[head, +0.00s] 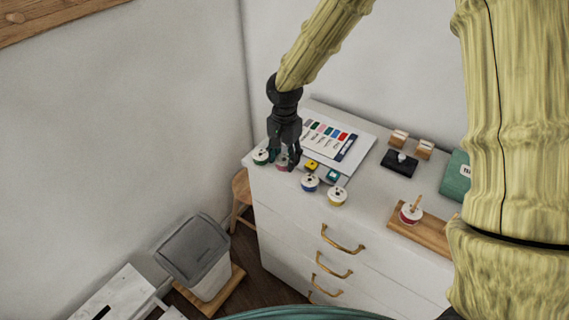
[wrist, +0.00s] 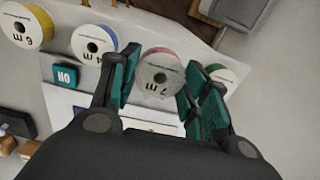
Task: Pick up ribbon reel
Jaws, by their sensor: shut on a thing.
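A white ribbon reel with a pink-red edge (wrist: 160,76) sits between the two teal-padded fingers of my gripper (wrist: 158,88) in the wrist view. My gripper (head: 287,162) is shut on it at the far left corner of the white cabinet top (head: 375,198). In the head view the pink reel (head: 281,164) is partly hidden by the fingers. I cannot tell whether it is lifted off the top. A green reel (head: 260,157) stands just left of it, close to a finger. A blue reel (head: 310,183) and a yellow reel (head: 337,197) stand to the right.
A colour-swatch card (head: 355,151) lies behind my gripper, with small yellow (head: 311,165) and teal (head: 332,176) items near it.

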